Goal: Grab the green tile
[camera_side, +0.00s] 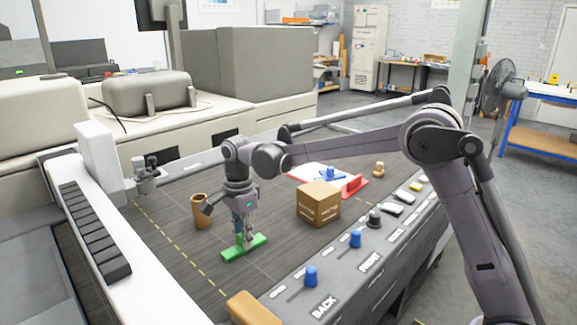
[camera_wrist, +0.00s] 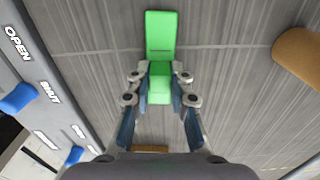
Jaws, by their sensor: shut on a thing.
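The green tile (camera_side: 233,251) is a flat, bright green bar on the dark, wood-grained work surface in the side view. In the wrist view the green tile (camera_wrist: 161,32) runs up from between the fingers toward the top edge. My gripper (camera_side: 243,243) points down at the tile, and in the wrist view my gripper (camera_wrist: 160,76) has its two fingers on either side of the tile's near part, shut on it. The tile appears to be at the surface; I cannot tell whether it is lifted at all.
A brown cup (camera_side: 201,212) stands behind and left of the tile. A cardboard box (camera_side: 318,204) stands to the right. A red piece (camera_side: 352,186) and a white sheet lie behind it. Blue sliders (camera_side: 311,276) line the front panel. An orange-brown block (camera_side: 252,309) is at the front edge.

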